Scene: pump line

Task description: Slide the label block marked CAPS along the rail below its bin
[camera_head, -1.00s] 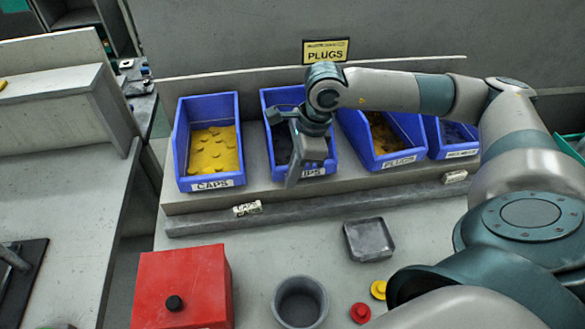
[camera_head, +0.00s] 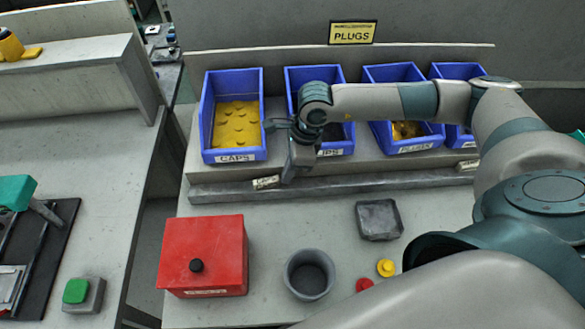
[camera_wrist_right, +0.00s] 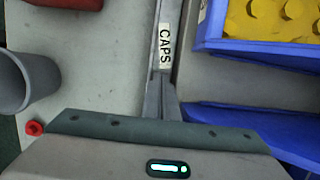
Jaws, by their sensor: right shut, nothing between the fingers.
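The small label block marked CAPS (camera_head: 266,182) sits on the grey rail (camera_head: 350,184), below the right front corner of the blue CAPS bin (camera_head: 207,115), which holds yellow caps. My right gripper (camera_head: 288,178) is shut and empty, pointing down at the rail just right of the block. In the right wrist view the shut fingers (camera_wrist_right: 160,82) lie over the rail, close to one end of the CAPS block (camera_wrist_right: 165,46). I cannot tell whether they touch it. My left gripper is not in view.
More blue bins stand to the right, partly behind my right arm. A second label block (camera_head: 467,165) is farther along the rail. A red box (camera_head: 225,250), grey cup (camera_head: 309,274) and grey tray (camera_head: 379,220) stand in front. The rail's left end is clear.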

